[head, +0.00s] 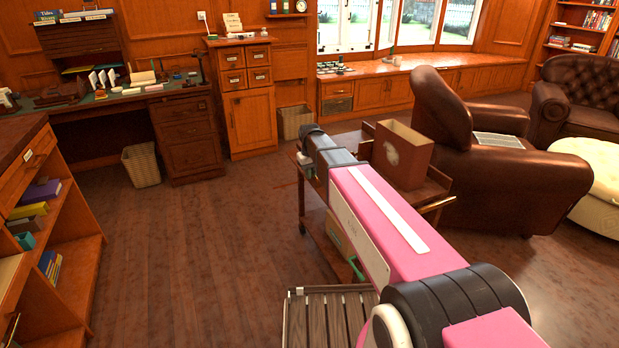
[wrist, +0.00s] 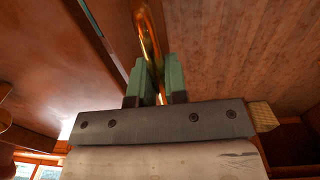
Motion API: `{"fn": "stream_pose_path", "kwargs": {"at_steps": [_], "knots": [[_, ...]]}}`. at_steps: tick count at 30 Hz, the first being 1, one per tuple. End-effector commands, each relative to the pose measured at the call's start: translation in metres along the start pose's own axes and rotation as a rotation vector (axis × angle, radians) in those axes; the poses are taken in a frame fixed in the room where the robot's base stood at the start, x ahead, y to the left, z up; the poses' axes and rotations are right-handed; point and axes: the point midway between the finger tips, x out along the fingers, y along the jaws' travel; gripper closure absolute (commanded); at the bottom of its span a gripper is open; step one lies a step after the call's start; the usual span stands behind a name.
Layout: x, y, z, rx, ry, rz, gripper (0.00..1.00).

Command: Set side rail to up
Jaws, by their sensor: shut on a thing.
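In the wrist view my gripper (wrist: 154,75) has its two green fingers closed around a thin, shiny brass rail (wrist: 149,30). The rail rises between the fingers and bends near the top of the picture. Wooden panels lie beyond it. In the head view the wooden trolley (head: 316,236) stands beneath and behind my pink arm, which covers much of it. My gripper's hold on the rail is hidden there. I cannot tell from these views whether the rail is up or down.
A tall brown box (head: 402,155) stands on the trolley. A leather armchair (head: 510,170) is close at its right. A slatted wooden piece (head: 322,322) is in front. Shelves (head: 50,240) stand at left. Open floor (head: 190,255) lies between the shelves and trolley.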

Motion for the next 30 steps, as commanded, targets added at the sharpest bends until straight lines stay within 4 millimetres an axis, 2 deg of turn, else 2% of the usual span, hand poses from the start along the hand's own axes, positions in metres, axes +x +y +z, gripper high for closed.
{"fn": "stream_pose_path", "kwargs": {"at_steps": [18, 30], "knots": [[-0.022, 0.03, -0.001, 0.002, 0.001, -0.578, 1.0], [-0.026, 0.044, 0.0, 0.001, 0.0, -0.831, 1.0]]}}
